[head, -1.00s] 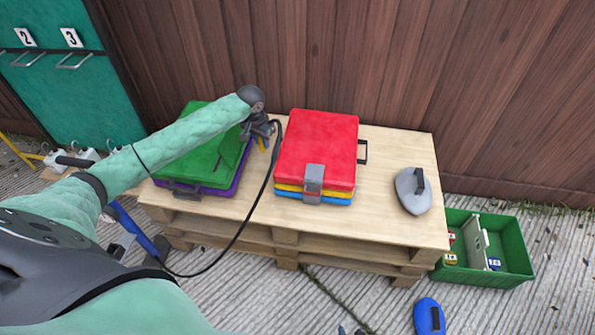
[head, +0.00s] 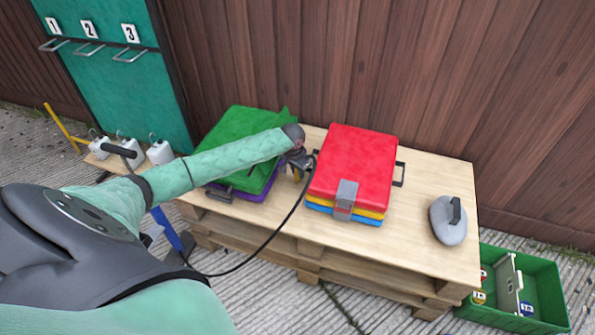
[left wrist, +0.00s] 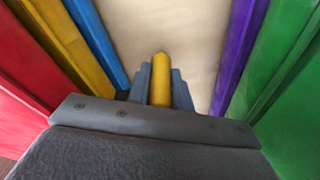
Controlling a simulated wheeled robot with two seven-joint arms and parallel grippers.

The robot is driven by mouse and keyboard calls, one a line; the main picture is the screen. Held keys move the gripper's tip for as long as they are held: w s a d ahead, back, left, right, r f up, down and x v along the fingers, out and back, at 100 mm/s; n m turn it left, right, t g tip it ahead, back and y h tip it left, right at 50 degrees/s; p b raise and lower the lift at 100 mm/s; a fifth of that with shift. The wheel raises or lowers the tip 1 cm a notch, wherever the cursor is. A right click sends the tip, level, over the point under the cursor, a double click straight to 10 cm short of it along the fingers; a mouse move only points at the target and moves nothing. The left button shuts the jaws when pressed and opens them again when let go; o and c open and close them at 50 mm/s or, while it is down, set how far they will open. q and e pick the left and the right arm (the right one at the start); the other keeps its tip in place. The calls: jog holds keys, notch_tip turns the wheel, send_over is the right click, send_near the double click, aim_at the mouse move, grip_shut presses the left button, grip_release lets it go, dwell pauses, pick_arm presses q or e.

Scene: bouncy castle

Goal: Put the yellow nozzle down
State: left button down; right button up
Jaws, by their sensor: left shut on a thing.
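The yellow nozzle (left wrist: 160,78) stands between the two fingers of my left gripper (left wrist: 160,88) in the left wrist view. That gripper is shut on it. In the head view my left gripper (head: 298,165) is over the pallet (head: 405,232), in the gap between the green and red stacks. Only a small bit of yellow shows below it there. A black hose (head: 283,228) runs from the gripper down over the pallet's front edge. Whether the nozzle touches the pallet top is unclear. My right gripper does not show.
A red case (head: 355,155) lies on yellow and blue ones right of the gripper. A green case (head: 240,135) lies on a purple one to the left. A grey iron-shaped block (head: 448,222) sits at the right. The pallet between it and the red stack is bare.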

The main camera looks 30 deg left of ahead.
pick_arm(q)
jog(key=c, duration=1.2)
grip_release()
jog(key=shift+c, duration=0.2)
